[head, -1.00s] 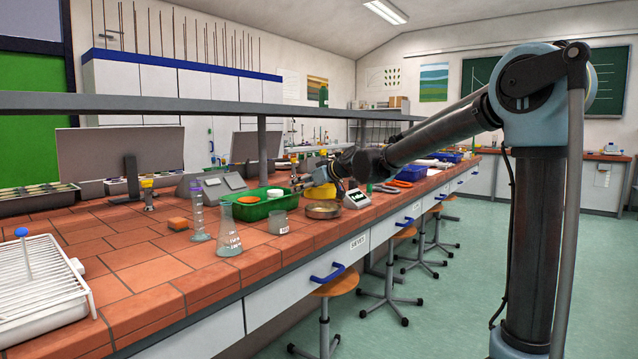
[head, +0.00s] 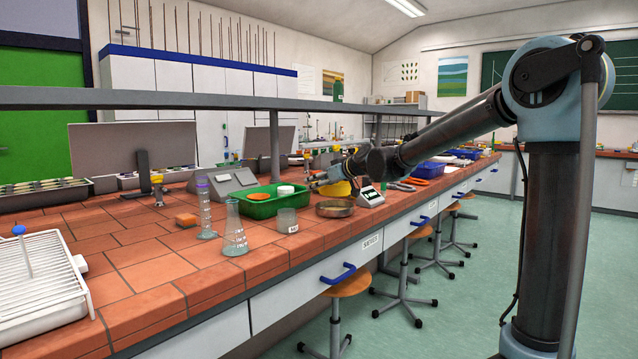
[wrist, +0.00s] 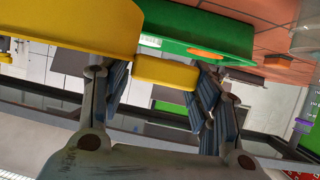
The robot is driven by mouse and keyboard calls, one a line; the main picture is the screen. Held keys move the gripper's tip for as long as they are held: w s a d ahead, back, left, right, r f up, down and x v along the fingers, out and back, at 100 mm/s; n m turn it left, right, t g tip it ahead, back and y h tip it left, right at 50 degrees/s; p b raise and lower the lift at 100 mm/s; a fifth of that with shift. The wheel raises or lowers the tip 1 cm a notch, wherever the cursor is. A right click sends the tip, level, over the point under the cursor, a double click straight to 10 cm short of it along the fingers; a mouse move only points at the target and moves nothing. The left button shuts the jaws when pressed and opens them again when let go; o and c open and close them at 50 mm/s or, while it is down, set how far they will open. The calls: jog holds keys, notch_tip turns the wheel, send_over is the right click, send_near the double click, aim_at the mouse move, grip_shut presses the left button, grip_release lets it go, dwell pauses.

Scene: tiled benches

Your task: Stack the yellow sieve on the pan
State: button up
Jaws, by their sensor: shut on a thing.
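The yellow sieve (head: 341,188) is held in my gripper (head: 322,182), just above or behind the pan in the head view. In the wrist view a large yellow body of the sieve (wrist: 75,22) fills the upper left. A narrower yellow part lies between the two fingers of my gripper (wrist: 160,80), which are shut on it. The pan (head: 335,209) is a shallow round metal dish with a brownish inside, flat on the tiled bench near its front edge. It appears clear of the sieve, but the exact gap cannot be told.
A green tray (head: 262,208) and a cloudy beaker (head: 287,221) stand left of the pan. A scale (head: 371,197) stands close on its right. A conical flask (head: 234,232) and a measuring cylinder (head: 205,210) stand nearer.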

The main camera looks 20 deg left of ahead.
jog(key=shift+f, duration=1.85)
jog(key=shift+s+a+f, duration=0.1)
jog(key=shift+s+f, duration=0.05)
jog(key=shift+f, duration=1.9)
dwell(0.8)
jog(key=o, duration=1.3)
jog(key=shift+c, duration=0.2)
jog(key=v, duration=1.2)
